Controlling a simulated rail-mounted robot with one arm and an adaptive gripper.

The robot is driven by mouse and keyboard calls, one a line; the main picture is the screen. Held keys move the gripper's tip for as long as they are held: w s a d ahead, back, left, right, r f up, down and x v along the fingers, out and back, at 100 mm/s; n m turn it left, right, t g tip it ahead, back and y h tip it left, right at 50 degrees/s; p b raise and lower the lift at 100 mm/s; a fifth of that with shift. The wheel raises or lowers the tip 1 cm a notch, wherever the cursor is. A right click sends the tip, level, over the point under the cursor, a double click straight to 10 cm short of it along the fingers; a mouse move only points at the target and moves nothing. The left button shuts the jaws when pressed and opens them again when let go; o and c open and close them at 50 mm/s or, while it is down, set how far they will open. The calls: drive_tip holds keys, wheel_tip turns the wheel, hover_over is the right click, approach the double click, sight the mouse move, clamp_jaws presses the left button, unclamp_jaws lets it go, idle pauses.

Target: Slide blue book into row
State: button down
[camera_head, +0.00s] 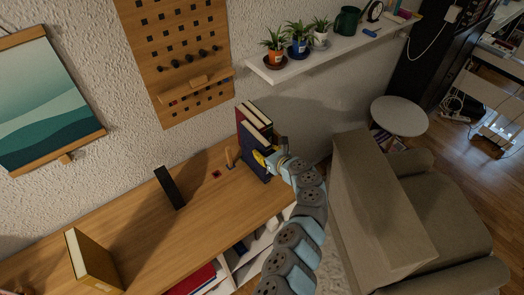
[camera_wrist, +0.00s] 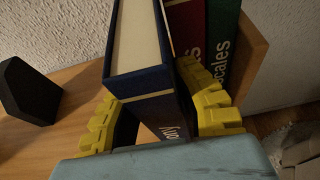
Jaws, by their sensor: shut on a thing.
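The blue book (camera_head: 255,151) stands upright at the front of a small row on the wooden cabinet top, in the head view. In the wrist view the blue book (camera_wrist: 147,84) rises between the two yellow fingers of my gripper (camera_wrist: 165,122). My gripper (camera_head: 268,160) is shut on its spine side. A red book (camera_wrist: 188,40) and a green book (camera_wrist: 222,45) stand right beside it, and a wooden end piece (camera_wrist: 250,60) is behind them. The red book (camera_head: 252,116) also shows in the head view. The blue book's lower part is partly hidden by my fingers.
A black upright block (camera_head: 169,187) and a tan book (camera_head: 92,262) stand on the cabinet top (camera_head: 140,230), left of the row. A white shelf with potted plants (camera_head: 330,46) is above. An armchair (camera_head: 400,215) stands to the right.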

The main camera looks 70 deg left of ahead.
drive_tip(key=c, duration=0.9)
unclamp_jaws()
drive_tip(key=shift+s, duration=0.1)
drive_tip(key=shift+o, duration=0.2)
drive_tip(key=shift+w+d+r+p, duration=0.25)
drive_tip(key=shift+d+p, duration=0.2)
drive_tip(key=shift+p, duration=0.35)
drive_tip(key=p+v, duration=0.4)
drive_tip(key=shift+s+f, duration=0.1)
drive_tip(key=shift+d, duration=0.15)
